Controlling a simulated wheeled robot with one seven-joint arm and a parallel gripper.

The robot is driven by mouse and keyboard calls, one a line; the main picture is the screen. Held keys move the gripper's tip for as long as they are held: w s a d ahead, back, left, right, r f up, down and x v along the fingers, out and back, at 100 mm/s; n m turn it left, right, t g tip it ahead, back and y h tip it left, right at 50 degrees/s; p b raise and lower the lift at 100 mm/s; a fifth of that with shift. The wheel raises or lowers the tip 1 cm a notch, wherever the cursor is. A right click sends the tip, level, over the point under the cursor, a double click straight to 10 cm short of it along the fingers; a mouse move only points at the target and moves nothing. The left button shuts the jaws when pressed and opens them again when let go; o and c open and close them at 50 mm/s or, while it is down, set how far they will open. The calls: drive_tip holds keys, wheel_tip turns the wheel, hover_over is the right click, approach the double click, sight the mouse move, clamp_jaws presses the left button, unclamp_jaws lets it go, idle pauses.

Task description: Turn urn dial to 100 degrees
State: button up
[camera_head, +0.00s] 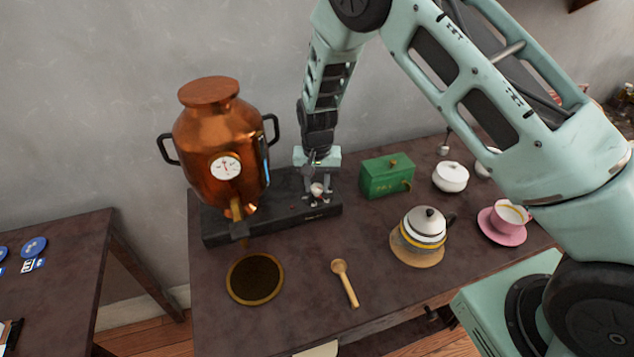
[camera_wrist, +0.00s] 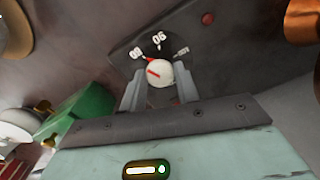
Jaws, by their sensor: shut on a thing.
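The copper urn (camera_head: 215,150) stands on a black base (camera_head: 270,222) with a control panel at its right end. The white urn dial (camera_head: 317,189) is on that panel. In the wrist view the dial (camera_wrist: 161,75) is a round white knob with a red pointer line directed to the upper left, toward the leftmost label. Labels ring its upper side; the top one looks like 90, and the others are hard to read. My gripper (camera_head: 318,186) points down over the panel. Its two fingers (camera_wrist: 160,88) are shut on the dial, one on each side.
A green box (camera_head: 386,176) stands close right of the panel. A striped teapot (camera_head: 423,230), a white sugar bowl (camera_head: 450,177) and a pink cup (camera_head: 510,214) are farther right. A wooden spoon (camera_head: 345,283) and round dark mat (camera_head: 255,279) lie in front.

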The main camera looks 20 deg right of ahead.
drive_tip(key=m, duration=0.3)
drive_tip(key=shift+r+m, duration=0.1)
drive_tip(key=shift+m, duration=0.3)
drive_tip(key=m+p, duration=0.1)
drive_tip(key=m, duration=0.2)
drive_tip(key=shift+m, duration=0.3)
drive_tip(key=m+p, duration=0.1)
drive_tip(key=m, duration=0.5)
drive_tip(key=shift+w+p, duration=0.1)
drive_tip(key=shift+p, duration=0.3)
drive_tip(key=m+p, duration=0.1)
drive_tip(key=m, duration=0.3)
drive_tip(key=shift+m, duration=0.4)
drive_tip(key=m+p, duration=0.1)
drive_tip(key=m, duration=0.3)
drive_tip(key=shift+m+p, duration=0.3)
drive_tip(key=shift+m, duration=0.1)
drive_tip(key=o, duration=1)
drive_tip(key=shift+c, duration=0.2)
